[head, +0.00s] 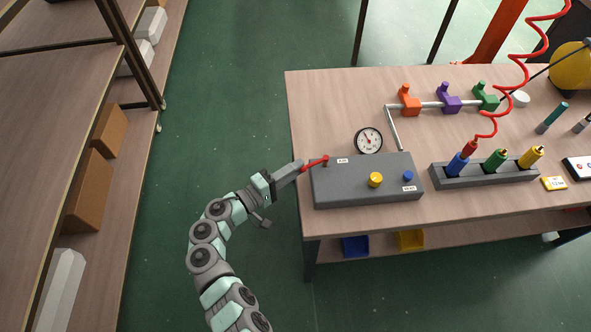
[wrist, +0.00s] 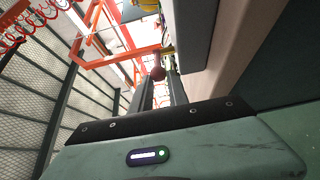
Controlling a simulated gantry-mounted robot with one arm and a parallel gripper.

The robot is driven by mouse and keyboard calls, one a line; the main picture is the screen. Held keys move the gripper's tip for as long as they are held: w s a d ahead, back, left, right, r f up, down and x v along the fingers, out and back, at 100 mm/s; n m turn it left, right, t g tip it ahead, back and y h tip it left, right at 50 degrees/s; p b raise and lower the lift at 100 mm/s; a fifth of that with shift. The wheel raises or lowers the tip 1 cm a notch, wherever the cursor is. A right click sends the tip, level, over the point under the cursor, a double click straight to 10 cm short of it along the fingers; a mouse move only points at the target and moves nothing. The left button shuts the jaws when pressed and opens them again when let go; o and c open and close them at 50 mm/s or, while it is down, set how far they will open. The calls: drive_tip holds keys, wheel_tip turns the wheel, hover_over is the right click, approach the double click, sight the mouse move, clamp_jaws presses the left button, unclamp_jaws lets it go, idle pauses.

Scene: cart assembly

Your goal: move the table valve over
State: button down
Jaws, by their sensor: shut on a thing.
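The table valve is a red lever (head: 317,161) at the left back corner of a grey control box (head: 345,191), beside a label that seems to read AIR. The lever points left, a little over the box's edge. My gripper (head: 302,167) reaches in from the left and is shut on the lever's outer end. In the wrist view, a dark red round knob (wrist: 158,73) shows between the tips of my gripper's fingers (wrist: 160,85). The fingers partly hide the lever's end in the head view.
The box also carries a yellow knob (head: 375,180) and a blue knob (head: 408,175). A gauge (head: 368,140) stands behind it. Orange, purple and green valves sit on a pipe further back. A shelf rack (head: 60,60) stands left, with open green floor between.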

drive_tip(key=shift+w+a+f, duration=0.1)
drive_tip(key=shift+f, duration=0.05)
drive_tip(key=shift+w+a+b, duration=0.2)
drive_tip(key=shift+w+b, duration=0.25)
drive_tip(key=shift+w, duration=0.05)
drive_tip(key=shift+w+a+b, duration=0.2)
drive_tip(key=shift+w+b, duration=0.25)
drive_tip(key=shift+w, duration=0.05)
drive_tip(key=shift+w, duration=0.1)
drive_tip(key=shift+w+b, duration=0.4)
drive_tip(key=shift+b, duration=0.2)
